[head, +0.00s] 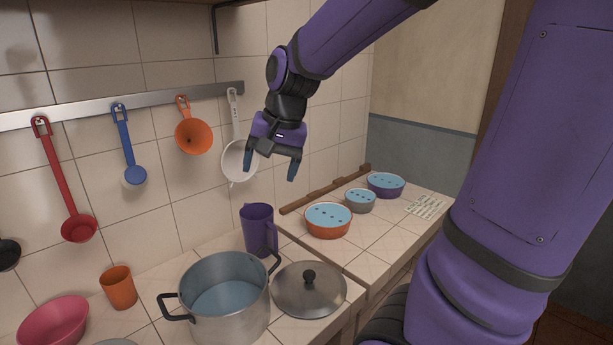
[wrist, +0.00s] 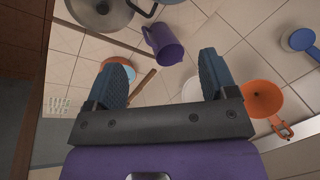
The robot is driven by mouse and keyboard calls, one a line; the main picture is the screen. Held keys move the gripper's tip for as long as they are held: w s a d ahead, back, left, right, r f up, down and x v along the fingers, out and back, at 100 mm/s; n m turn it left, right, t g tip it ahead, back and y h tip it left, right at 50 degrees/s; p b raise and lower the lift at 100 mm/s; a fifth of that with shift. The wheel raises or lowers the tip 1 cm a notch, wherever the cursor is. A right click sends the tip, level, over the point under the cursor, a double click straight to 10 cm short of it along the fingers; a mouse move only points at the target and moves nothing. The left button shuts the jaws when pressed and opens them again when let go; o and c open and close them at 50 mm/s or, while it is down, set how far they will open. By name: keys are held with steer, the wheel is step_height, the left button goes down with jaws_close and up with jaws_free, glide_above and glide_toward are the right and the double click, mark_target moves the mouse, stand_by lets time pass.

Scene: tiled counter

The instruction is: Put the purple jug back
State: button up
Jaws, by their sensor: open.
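The purple jug (head: 257,232) stands upright on the tiled counter by the wall, behind and to the right of the metal pot. Its handle faces right in the head view. The jug (wrist: 166,45) also shows in the wrist view, past the fingertips and near the pot. My gripper (head: 271,168) hangs in the air above the jug, fingers pointing down. The blue fingers are spread apart, with nothing between them. My gripper (wrist: 160,75) is apart from the jug in both views.
An orange cup (head: 119,288) is at left. A wall rail (head: 60,113) holds ladles, an orange funnel (head: 194,137) and a white strainer (head: 238,160). Lidded bowls (head: 328,222) sit at right.

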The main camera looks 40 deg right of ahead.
steer(key=s+a+r+n+t, duration=0.1)
steer(key=s+a+r+n, duration=0.1)
steer(key=s+n, duration=0.2)
steer(key=s+a+r+n+t+h, duration=0.1)
steer(key=s+n, duration=0.3)
steer(key=s, duration=0.7)
steer(key=shift+a+r+h, duration=0.3)
steer(key=shift+a+r, duration=0.15)
steer(key=shift+a, duration=0.15)
